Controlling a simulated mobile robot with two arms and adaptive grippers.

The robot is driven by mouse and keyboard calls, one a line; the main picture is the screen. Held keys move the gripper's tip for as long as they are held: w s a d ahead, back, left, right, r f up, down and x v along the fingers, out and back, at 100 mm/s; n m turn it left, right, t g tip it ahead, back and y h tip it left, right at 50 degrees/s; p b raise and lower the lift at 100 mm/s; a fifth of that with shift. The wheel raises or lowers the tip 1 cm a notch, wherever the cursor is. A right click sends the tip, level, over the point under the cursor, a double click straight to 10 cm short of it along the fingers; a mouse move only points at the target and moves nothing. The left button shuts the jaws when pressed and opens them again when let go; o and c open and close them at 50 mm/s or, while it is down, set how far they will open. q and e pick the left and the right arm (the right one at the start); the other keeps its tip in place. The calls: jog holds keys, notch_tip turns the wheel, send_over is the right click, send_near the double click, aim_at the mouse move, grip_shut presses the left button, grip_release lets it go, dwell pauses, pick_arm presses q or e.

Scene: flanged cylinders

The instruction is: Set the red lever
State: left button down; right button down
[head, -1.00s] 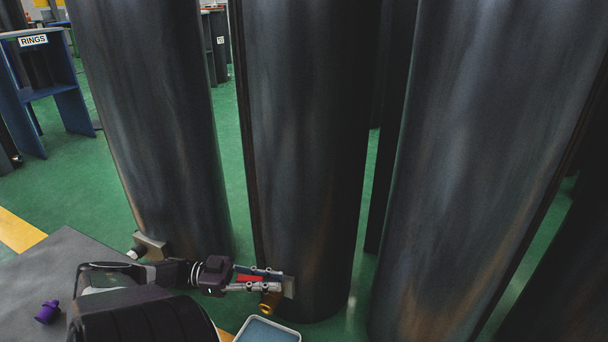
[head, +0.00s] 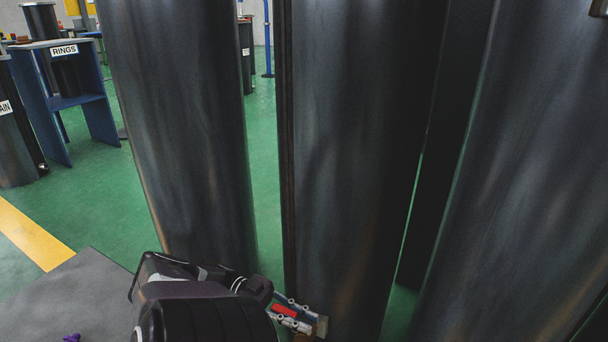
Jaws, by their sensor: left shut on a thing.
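The red lever (head: 285,311) is a small red piece low on the middle dark cylinder (head: 350,150), near the bottom of the head view. My left gripper (head: 294,312) reaches in from the left, and its metal fingers lie on both sides of the lever, shut on it. A tan block (head: 321,326) sits at the fingertips against the cylinder. The brass fitting below is mostly cut off by the bottom edge. My right gripper is not in view.
Large dark cylinders stand to the left (head: 180,130) and right (head: 510,180) of the middle one, with narrow gaps. A blue stand with a RINGS sign (head: 64,50) is at the far left. Green floor (head: 95,195) is open there.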

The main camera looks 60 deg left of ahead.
pick_arm(q)
jog(key=shift+f, duration=0.1)
jog(key=c, duration=1.8)
grip_release()
jog(key=shift+s+r, duration=0.1)
jog(key=shift+r, duration=0.5)
notch_tip(320, 180, up, 9)
